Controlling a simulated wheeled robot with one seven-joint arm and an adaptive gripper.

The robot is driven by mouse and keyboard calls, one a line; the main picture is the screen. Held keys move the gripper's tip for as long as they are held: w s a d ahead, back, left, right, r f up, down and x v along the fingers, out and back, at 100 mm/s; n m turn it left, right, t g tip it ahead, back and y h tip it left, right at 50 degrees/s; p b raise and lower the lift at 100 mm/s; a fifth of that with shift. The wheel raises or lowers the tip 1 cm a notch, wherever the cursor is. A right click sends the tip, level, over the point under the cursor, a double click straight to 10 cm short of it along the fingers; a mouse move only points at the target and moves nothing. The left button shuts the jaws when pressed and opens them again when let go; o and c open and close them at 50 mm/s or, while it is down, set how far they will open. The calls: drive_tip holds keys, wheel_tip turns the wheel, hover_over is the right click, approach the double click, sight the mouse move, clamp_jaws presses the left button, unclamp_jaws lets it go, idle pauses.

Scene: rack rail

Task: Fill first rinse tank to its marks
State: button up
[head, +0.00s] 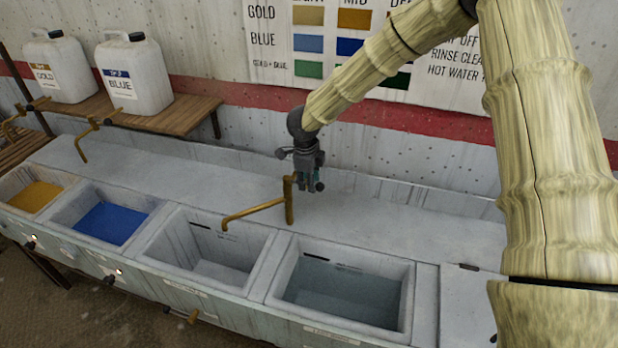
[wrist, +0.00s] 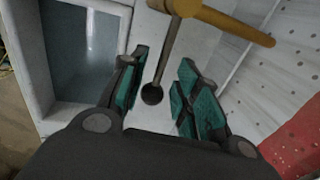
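The third tank from the left (head: 172,248) has a dark mark line near its top inside wall and looks empty; labels are too small to read, so I cannot tell which tank is the first rinse. The fourth tank (head: 408,300) has a similar mark and a grey, water-like surface low inside. A brass swivel spout (head: 255,210) rises behind them and its arm points over the third tank. My gripper (head: 308,186) is beside the spout post. In the wrist view, my gripper (wrist: 160,98) is open, with a dark ball-ended lever (wrist: 152,94) between its teal pads, no clear grip.
Gold (head: 36,196) and blue (head: 108,222) dye tanks are at the left. White gold (head: 62,68) and blue (head: 134,76) jugs stand on a wooden shelf (head: 170,116). Taps and knobs line the front.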

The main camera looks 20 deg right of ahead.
drive_tip(key=shift+f, duration=0.1)
clamp_jaws()
drive_tip(key=shift+a, duration=0.1)
